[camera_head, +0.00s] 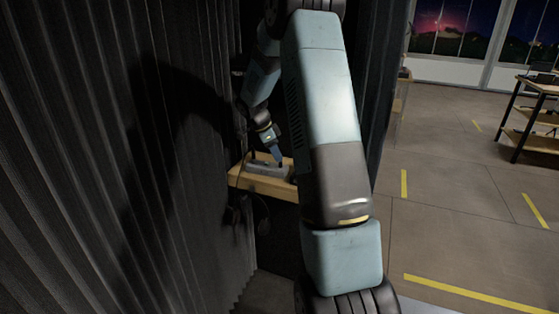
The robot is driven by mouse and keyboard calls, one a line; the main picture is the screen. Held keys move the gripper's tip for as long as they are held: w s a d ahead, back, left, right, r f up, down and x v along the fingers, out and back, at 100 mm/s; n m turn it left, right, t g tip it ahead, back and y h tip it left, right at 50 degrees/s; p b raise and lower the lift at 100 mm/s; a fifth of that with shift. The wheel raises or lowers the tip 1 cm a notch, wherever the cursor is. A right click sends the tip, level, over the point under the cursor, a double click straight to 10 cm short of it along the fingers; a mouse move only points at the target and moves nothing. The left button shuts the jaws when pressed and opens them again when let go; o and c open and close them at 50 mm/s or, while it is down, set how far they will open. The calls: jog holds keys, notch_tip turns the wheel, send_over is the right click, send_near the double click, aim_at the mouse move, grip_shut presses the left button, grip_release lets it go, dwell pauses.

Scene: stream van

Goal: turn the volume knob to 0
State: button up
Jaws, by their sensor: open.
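My gripper (277,158) points down at a grey device (265,169) on a small wooden shelf (250,182). The fingers are small and dark in this view, at or just above the top of the device. I cannot tell whether they touch it. The volume knob cannot be made out; it may be hidden by the gripper or too small to see. My arm hides the right end of the shelf.
A dark corrugated wall or curtain (60,150) runs along the left, close to my arm. Dark cables (240,200) hang by the shelf. Open floor (450,200) with yellow marks lies to the right, with a wooden-topped table (540,86) farther back.

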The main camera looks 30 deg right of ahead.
aim_at(280, 164)
jog(key=shift+x, duration=1.85)
grip_shut()
